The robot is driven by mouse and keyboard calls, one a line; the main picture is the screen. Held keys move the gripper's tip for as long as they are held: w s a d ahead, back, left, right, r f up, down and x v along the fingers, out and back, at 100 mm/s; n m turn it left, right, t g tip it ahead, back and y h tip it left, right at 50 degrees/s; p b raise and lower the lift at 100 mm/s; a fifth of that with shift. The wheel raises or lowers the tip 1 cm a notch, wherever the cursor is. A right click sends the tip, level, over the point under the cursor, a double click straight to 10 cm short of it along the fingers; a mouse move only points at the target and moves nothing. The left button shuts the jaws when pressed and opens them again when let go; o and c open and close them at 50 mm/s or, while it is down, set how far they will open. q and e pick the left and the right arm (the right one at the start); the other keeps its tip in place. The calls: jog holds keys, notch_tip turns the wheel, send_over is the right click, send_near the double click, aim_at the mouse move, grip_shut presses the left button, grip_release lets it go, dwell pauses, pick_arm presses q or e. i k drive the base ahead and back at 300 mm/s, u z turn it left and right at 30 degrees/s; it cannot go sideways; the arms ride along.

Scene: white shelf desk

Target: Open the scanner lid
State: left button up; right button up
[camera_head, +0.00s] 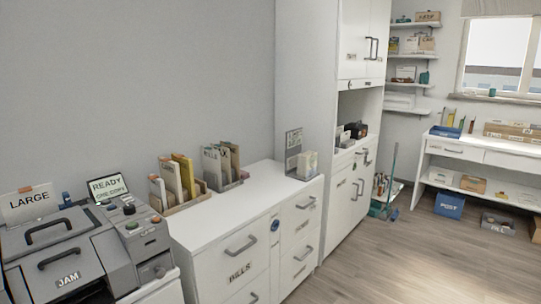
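A grey office machine (125,245), which looks like the scanner or copier, stands at the lower left, cut off by the picture's left and bottom edges. A flat top cover (70,222) with a dark bar handle lies on it and looks closed. In front of it is a sloping panel (85,262) with a second dark handle and a "JAM" label. A small screen (108,188) reads "READY ONE COPY". The control panel on the right side has knobs and buttons. Neither of my grippers is in view.
A white drawer cabinet (228,235) stands right of the machine, with file holders (178,182) on top. A tall white cupboard (325,130) stands beyond it. A white desk (485,153) is at the far right. The wooden floor (400,260) between is open.

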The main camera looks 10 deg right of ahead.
aim_at(23, 239)
jog(key=z, duration=0.1)
jog(key=k, duration=0.45)
jog(key=u, duration=0.7)
jog(key=i, duration=1.15)
jog(key=z, duration=0.8)
